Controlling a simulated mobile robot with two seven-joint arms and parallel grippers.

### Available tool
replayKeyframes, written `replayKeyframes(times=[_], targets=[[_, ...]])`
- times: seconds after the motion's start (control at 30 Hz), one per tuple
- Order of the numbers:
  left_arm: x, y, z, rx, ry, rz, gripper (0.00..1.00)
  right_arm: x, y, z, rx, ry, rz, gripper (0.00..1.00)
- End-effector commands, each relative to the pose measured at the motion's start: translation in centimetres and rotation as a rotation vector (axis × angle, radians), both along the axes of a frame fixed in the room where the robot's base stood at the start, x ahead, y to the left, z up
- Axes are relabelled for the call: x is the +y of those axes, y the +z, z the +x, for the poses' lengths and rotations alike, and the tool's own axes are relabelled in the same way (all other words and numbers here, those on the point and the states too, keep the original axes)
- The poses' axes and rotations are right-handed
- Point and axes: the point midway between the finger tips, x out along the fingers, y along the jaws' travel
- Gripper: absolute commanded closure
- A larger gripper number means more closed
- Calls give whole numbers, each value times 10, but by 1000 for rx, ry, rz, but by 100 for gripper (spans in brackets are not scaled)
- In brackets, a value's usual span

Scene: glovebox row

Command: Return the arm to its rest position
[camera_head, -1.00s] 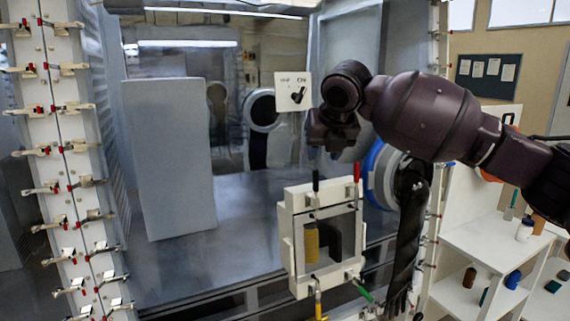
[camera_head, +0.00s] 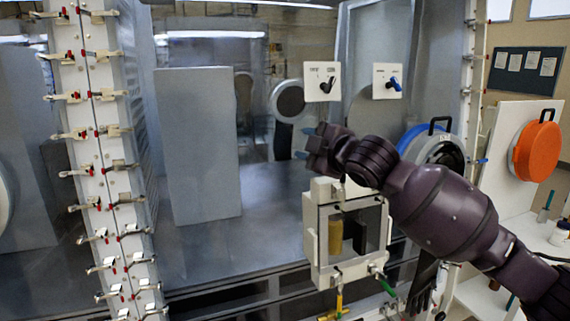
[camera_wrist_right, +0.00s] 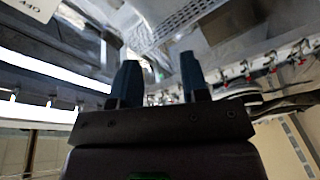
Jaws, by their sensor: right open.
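My right arm comes in from the lower right in the head view. Its gripper (camera_head: 305,143) is at the arm's far end, above the white framed box and in front of the glovebox window. In the right wrist view the two dark fingers of the right gripper (camera_wrist_right: 158,82) stand apart with nothing between them. My left gripper is not in view.
The white box with a window (camera_head: 322,275) stands just below my right arm, with a yellow object (camera_head: 335,236) inside. Columns of clamps (camera_head: 100,170) line the left. An orange disc (camera_head: 537,150), a blue-rimmed port (camera_head: 408,138) and two switch plates (camera_head: 321,82) are nearby.

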Motion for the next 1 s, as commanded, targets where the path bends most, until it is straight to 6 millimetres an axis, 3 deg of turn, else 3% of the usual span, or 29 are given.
replayKeyframes(times=[0.03,0.27,0.57,0.77,1.0], targets=[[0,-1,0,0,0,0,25,-3,-18,-4,28,-1,73,59],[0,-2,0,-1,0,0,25,-25,-83,-21,125,-29,361,59],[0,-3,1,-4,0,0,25,-69,-174,-54,234,-125,635,59],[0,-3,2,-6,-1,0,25,-105,-240,-87,293,-228,750,59],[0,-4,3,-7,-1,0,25,-149,-322,-140,365,-392,812,59]])
